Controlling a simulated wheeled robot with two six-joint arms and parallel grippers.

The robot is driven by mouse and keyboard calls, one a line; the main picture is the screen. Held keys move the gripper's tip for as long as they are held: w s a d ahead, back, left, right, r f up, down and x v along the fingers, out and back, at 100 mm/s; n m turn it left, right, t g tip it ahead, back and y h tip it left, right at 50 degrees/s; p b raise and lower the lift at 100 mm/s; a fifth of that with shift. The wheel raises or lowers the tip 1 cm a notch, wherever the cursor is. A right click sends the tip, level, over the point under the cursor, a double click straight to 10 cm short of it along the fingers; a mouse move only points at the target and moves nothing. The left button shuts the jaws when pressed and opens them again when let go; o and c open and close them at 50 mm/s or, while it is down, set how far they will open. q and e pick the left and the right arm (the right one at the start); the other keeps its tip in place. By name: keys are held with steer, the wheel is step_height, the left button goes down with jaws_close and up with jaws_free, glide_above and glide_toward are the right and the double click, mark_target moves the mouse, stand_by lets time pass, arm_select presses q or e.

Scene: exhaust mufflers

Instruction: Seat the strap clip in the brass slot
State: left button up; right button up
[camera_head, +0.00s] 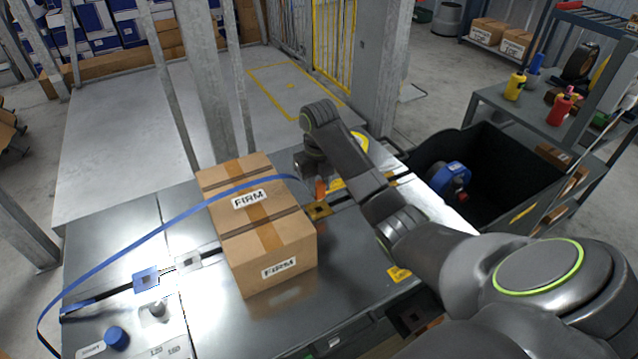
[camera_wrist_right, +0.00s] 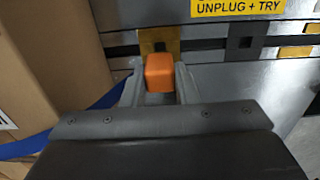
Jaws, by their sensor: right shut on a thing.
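My right gripper (camera_head: 318,184) is shut on the orange strap clip (camera_head: 321,191), just beyond the right side of the cartons. In the right wrist view the clip (camera_wrist_right: 159,74) sits between the two fingers. The brass slot (camera_head: 319,211) is set in the table's dark groove, slightly below the clip in the head view. In the wrist view the brass slot (camera_wrist_right: 159,36) lies just ahead of the clip, which partly covers it. Whether clip and slot touch I cannot tell. The blue strap (camera_head: 165,228) runs from the clip over the cartons and loops down at left.
Two cartons marked FIRM (camera_head: 283,285) stand on the metal table (camera_head: 200,345), close left of my gripper. A blue fitting (camera_head: 146,281), a grey knob (camera_head: 155,308) and a blue button (camera_head: 117,337) are at left. A black bin (camera_head: 500,145) stands to the right.

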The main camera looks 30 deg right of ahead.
mark_target(319, 197)
step_height(319, 197, down, 2)
steer(key=shift+f+b, duration=0.1)
steer(key=shift+b, duration=0.6)
arm_select(q)
steer(key=shift+w+a+f+b, duration=0.2)
steer(key=shift+w+f+b, duration=0.5)
steer(key=shift+w+f, duration=0.3)
arm_select(e)
steer(key=shift+f, duration=0.75)
arm_select(q)
steer(key=shift+r, duration=0.1)
steer(key=shift+f+b, duration=0.45)
steer(key=shift+f, duration=0.05)
arm_select(e)
steer(key=shift+f, duration=0.45)
steer(key=o, duration=1)
steer(key=shift+r, duration=0.1)
arm_select(q)
steer(key=shift+r, duration=0.15)
